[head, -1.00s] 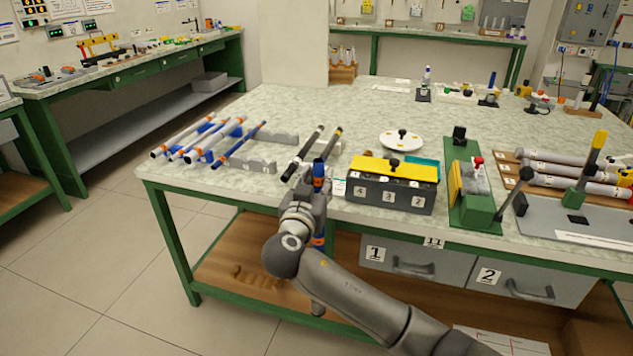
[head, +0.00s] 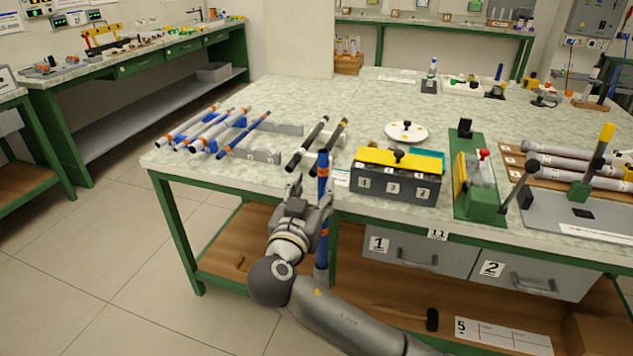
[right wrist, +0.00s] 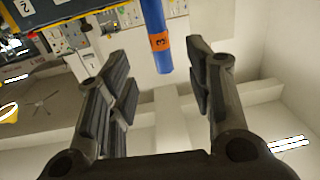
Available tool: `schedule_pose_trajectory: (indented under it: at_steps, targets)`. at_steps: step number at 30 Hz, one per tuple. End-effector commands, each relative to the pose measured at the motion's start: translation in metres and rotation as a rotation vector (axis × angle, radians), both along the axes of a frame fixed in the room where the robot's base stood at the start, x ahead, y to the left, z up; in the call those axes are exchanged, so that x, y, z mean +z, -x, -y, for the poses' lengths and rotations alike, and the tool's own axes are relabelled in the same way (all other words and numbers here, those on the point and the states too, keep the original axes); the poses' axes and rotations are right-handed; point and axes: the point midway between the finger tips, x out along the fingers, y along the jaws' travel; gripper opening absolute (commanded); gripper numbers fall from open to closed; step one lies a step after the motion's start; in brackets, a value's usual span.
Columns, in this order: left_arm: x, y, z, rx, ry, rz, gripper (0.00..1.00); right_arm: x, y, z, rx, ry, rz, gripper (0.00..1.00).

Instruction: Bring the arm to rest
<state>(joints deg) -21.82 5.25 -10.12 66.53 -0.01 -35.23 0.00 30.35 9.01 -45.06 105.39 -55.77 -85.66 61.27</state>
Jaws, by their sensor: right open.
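My right gripper (head: 309,188) is at the front edge of the table (head: 240,187), its jaws open and empty. A blue rod with orange bands (head: 323,170) runs past it on the right, crossing the table's front edge in the picture; part is hidden by my gripper. In the right wrist view the open fingers (right wrist: 165,85) stand well apart. The rod's end, with an orange band marked 3 (right wrist: 160,42), shows beyond them, apart from both fingers. I cannot tell what supports the rod. My left gripper is not in view.
Two dark rods (head: 306,145) lie just behind my gripper. Several rods lie on a grey rack (head: 268,157) to the left. A dark numbered box with a yellow lid (head: 400,158) stands to the right. Drawers (head: 418,250) are under the tabletop. The floor at left is clear.

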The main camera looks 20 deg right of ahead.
Motion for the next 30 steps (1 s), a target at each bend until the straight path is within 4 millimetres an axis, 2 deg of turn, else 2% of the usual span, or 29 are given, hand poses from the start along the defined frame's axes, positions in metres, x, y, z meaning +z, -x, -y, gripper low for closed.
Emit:
schedule_pose_trajectory:
  at_steps: [4, 14, 17, 19, 20, 21, 23, 25, 28, 30]
  targets:
    - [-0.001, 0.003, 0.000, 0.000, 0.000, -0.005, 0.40, 0.000, 0.006, -0.003, 0.000, -0.001, -0.002, 0.48]
    - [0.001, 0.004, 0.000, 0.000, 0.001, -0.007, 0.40, 0.002, 0.006, -0.003, 0.000, -0.001, -0.001, 0.48]
    - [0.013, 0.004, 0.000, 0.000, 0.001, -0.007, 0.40, 0.014, 0.006, -0.003, 0.000, 0.000, 0.000, 0.48]
    - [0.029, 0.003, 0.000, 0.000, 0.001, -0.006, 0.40, 0.030, 0.006, -0.003, 0.000, 0.000, 0.000, 0.48]
    - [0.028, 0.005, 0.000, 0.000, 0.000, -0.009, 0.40, 0.015, 0.002, -0.002, 0.005, 0.017, -0.043, 0.48]
    - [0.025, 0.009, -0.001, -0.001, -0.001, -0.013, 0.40, -0.021, -0.006, -0.001, 0.028, 0.054, -0.138, 0.48]
    - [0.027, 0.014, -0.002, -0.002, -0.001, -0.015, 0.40, -0.066, -0.014, 0.001, 0.070, 0.100, -0.270, 0.48]
    - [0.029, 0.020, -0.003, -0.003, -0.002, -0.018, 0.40, -0.120, -0.016, 0.005, 0.123, 0.140, -0.413, 0.48]
    - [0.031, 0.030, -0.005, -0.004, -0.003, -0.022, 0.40, -0.197, -0.004, 0.011, 0.204, 0.172, -0.601, 0.48]
    - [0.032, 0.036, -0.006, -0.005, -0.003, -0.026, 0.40, -0.248, 0.012, 0.016, 0.260, 0.179, -0.720, 0.48]
